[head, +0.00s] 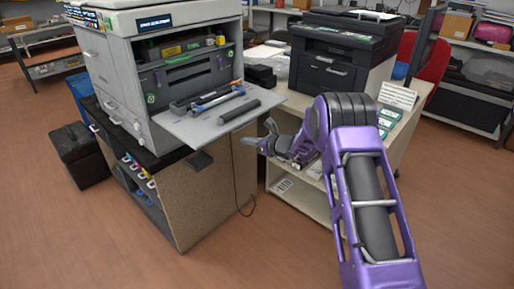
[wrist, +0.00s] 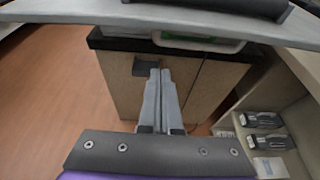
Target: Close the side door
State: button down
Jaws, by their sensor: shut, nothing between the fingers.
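The side door (head: 205,128) of the large grey printer (head: 120,75) is folded down flat like a shelf, leaving the printer's inside open. In the wrist view the door's grey edge (wrist: 60,10) crosses the top of the picture. A dark roller (head: 240,110) and a grey-and-blue bar-shaped part (head: 215,95) lie on or just above the door. My gripper (head: 262,142) is to the right of the door and appears lower than it, apart from it. Its fingers (wrist: 158,75) are together and empty, pointing towards the cabinet under the printer.
The printer stands on a speckled cabinet (head: 205,195) with a black top. A light table (head: 300,200) with a black printer (head: 335,55) is close on the right. Boxed cartridges (wrist: 265,120) sit on its lower shelf. A black bin (head: 78,155) stands left; the front floor is clear.

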jog(key=shift+w+a+r, duration=0.25)
jog(key=shift+a+r, duration=0.05)
jog(key=shift+r, duration=0.25)
jog(key=shift+w+a+r, duration=0.25)
jog(key=shift+a+r, duration=0.05)
jog(key=shift+r, duration=0.25)
jog(key=shift+w+a+r, duration=0.25)
jog(key=shift+a+r, duration=0.05)
jog(key=shift+r, duration=0.25)
